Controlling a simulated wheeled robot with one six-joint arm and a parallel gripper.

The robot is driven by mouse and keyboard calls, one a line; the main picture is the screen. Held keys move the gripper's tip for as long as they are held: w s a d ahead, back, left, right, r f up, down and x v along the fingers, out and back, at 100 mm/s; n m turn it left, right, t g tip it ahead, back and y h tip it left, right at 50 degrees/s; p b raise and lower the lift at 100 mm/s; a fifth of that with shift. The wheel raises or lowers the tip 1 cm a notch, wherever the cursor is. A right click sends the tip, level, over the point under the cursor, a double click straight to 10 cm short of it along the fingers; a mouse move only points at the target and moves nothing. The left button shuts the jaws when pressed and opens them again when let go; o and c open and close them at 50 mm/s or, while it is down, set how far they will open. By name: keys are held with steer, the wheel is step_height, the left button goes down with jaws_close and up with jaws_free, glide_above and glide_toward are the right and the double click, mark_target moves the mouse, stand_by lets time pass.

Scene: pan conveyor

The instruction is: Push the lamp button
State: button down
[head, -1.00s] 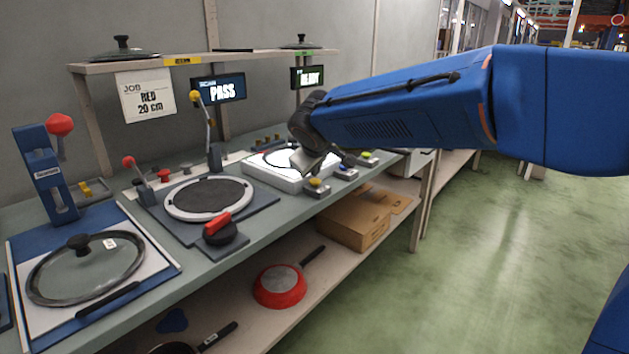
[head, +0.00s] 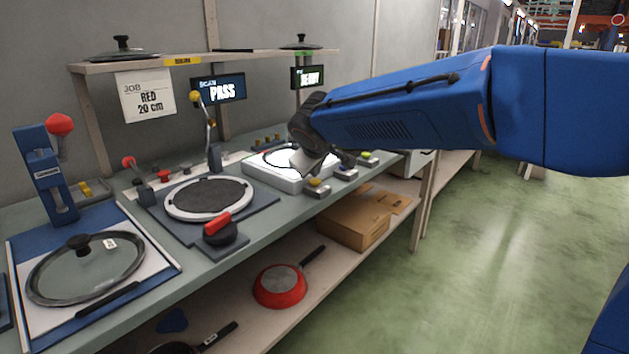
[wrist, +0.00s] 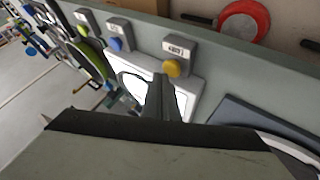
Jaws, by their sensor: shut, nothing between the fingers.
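Three small button boxes stand along the bench's front edge: one with a yellow button (head: 317,183), one with a blue button (head: 346,169) and one with a green button (head: 368,155). Their labels are too small to read, so I cannot tell which is the lamp button. In the wrist view the yellow button (wrist: 172,68) is just beyond my fingertips, with the blue (wrist: 115,44) and green (wrist: 84,30) buttons to its left. My gripper (wrist: 165,88) is shut and empty, over the white light box (wrist: 195,92). Its fingers appear apart from the buttons. In the head view the wrist partly hides the light box (head: 262,176).
A round dark plate (head: 208,198) and a red-handled knob (head: 218,228) are left of the light box. Levers (head: 212,130) rise behind them. A glass lid (head: 85,268) lies far left. A red pan (head: 280,287) and a cardboard box (head: 350,228) are on the lower shelf.

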mark_target(316, 182)
steer(key=shift+f, duration=0.5)
stand_by(0.4)
steer(key=shift+r, duration=0.6)
step_height(316, 182, up, 6)
stand_by(0.9)
